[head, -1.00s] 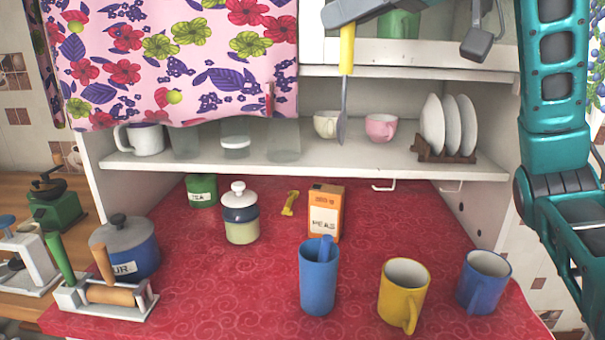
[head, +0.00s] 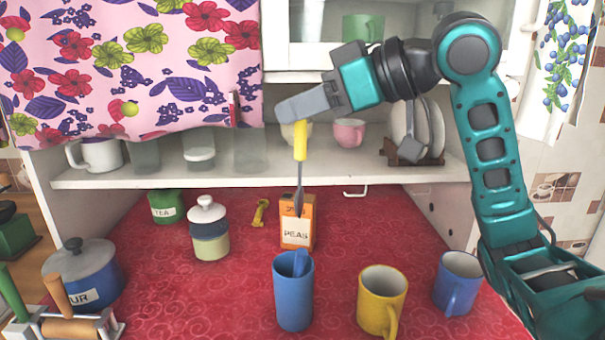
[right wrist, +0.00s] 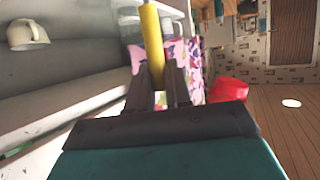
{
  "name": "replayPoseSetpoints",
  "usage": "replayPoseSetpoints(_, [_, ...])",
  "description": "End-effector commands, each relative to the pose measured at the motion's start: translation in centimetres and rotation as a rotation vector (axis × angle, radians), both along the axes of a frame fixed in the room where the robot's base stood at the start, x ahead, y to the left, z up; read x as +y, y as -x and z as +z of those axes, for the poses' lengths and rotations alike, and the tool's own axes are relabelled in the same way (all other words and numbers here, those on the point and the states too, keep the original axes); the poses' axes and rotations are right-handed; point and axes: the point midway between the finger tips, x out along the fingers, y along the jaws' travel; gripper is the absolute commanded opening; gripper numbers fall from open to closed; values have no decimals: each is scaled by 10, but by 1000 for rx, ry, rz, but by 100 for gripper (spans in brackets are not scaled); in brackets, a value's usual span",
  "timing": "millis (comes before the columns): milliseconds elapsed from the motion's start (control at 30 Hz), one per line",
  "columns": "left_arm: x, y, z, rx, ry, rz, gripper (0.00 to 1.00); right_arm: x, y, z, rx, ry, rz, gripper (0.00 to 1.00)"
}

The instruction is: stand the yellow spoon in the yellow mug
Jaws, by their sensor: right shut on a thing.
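The yellow spoon has a yellow handle (head: 300,142) and a grey metal shaft and bowl. It hangs upright, bowl down, in front of the orange box. My right gripper (head: 296,119) is shut on the top of the handle; the handle also shows between the fingers in the right wrist view (right wrist: 151,40). The yellow mug (head: 382,302) stands upright on the red cloth, its handle toward the front. It is to the right of and below the spoon in the head view, apart from it. My left gripper is not in view.
A tall blue cup (head: 293,293) with a blue handle sticking out stands left of the yellow mug; a blue mug (head: 457,284) stands right. Behind are an orange PEAS box (head: 296,236), a jar (head: 209,230) and a shelf (head: 220,175) with cups and plates.

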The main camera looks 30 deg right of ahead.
Motion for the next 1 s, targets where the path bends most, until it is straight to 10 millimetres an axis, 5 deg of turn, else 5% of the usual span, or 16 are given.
replayPoseSetpoints(300, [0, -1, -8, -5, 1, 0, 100, 0, 0, -49, 0, 0, -1, 0])
replayPoseSetpoints(567, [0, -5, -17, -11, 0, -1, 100, 0, 0, -60, -1, -1, -1, 0])
replayPoseSetpoints(833, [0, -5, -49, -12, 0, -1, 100, 0, 0, -94, 0, -1, 0, 0])
replayPoseSetpoints(1000, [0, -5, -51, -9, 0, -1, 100, 0, 0, -95, -1, 0, -1, 0])
